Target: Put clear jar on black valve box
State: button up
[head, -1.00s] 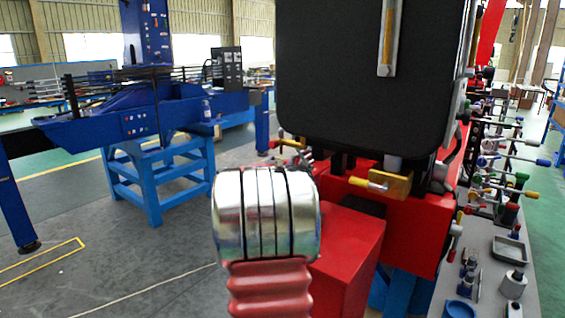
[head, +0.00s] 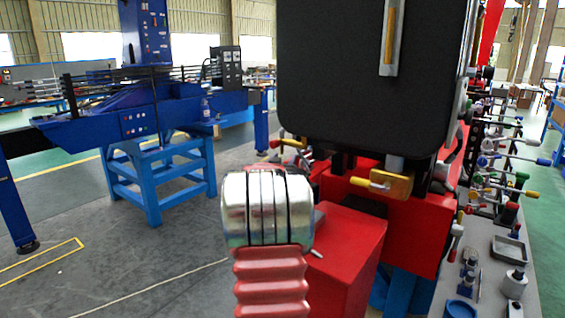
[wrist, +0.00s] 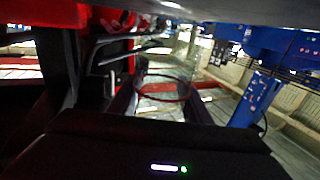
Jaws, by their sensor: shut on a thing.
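In the wrist view, my gripper (wrist: 160,98) is shut on a see-through round thing with a thin dark reddish rim, which I take for the clear jar (wrist: 165,112). It sits between the two dark fingers, and its outline is faint. In the head view my own chrome and red arm link hides the gripper and the jar. A large black box (head: 350,100) with rounded corners stands ahead on the red stand, with a metal strip and yellow bar on its face. It looks like the black valve box. Its top is out of frame.
A red block (head: 345,260) stands below the black box, close to my arm. A yellow-handled valve (head: 385,184) juts out under the box. A bench with several levers and small parts (head: 500,250) lines the right. A blue stand (head: 165,180) is at the left, with open floor before it.

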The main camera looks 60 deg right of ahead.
jog(key=shift+s+f, duration=0.15)
jog(key=shift+f, duration=0.05)
jog(key=shift+f, duration=0.15)
jog(key=o, duration=1.1)
jog(key=shift+c, duration=0.2)
jog(key=shift+s+a+r, duration=0.1)
jog(key=shift+a+r, duration=0.1)
jog(key=shift+a, duration=0.55)
jog(key=v, duration=1)
jog(key=shift+a, duration=0.25)
